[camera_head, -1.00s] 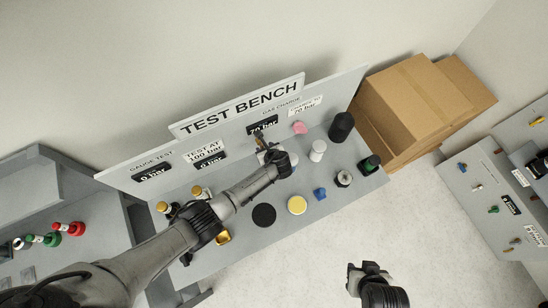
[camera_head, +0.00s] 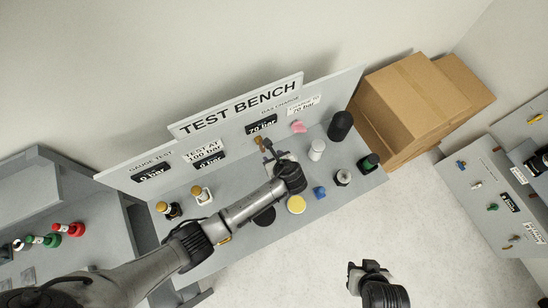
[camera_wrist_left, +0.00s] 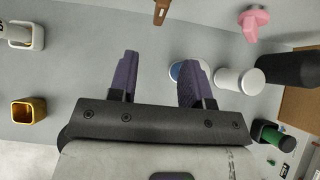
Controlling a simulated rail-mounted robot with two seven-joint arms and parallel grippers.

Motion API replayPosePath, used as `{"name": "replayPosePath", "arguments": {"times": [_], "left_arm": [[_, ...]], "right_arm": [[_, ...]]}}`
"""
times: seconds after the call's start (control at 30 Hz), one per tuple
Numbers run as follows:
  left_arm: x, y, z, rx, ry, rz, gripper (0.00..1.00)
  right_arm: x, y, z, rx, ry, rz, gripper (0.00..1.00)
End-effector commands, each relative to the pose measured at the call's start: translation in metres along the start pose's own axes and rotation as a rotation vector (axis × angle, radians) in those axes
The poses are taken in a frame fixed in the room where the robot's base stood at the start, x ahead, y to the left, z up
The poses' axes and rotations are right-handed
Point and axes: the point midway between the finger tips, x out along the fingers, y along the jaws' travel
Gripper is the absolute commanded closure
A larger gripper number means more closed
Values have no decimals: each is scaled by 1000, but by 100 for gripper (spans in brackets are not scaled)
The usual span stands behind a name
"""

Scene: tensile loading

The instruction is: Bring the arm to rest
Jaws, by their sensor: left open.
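My left arm reaches over the test bench (camera_head: 215,255) in the head view. My left gripper (camera_head: 270,155) is over the back middle of the bench, below the "70 bar" display. In the left wrist view its two purple fingers (camera_wrist_left: 158,78) stand apart with nothing between them. A brown lever (camera_wrist_left: 161,12) shows beyond the fingertips. A white cylinder (camera_wrist_left: 238,80) lies right of the right finger, and a blue-and-white round part is partly hidden behind that finger.
A yellow disc (camera_head: 296,205), a blue part (camera_head: 320,192), a black cylinder (camera_head: 340,126) and a pink knob (camera_head: 298,126) are on or along the bench. Two gold-topped fittings stand at its left. Cardboard boxes (camera_head: 410,105) are at the right. The floor in front is clear.

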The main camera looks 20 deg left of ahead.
Motion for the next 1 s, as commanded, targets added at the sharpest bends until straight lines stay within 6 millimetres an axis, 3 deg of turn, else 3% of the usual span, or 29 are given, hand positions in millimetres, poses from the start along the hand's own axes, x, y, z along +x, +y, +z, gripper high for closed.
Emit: {"name": "replayPosePath", "arguments": {"times": [0.63,0.77,0.9,1.0], "left_arm": [[0,0,0,-45,0,-1,55],[0,0,0,-224,0,4,55],[-2,2,-5,-561,34,28,55],[-21,-8,-1,-868,103,15,55]], "right_arm": [[0,-2,0,5,1,-4,57],[0,-1,0,2,0,-2,57],[0,1,0,-2,-1,2,57],[0,1,0,-4,-1,4,57]]}}
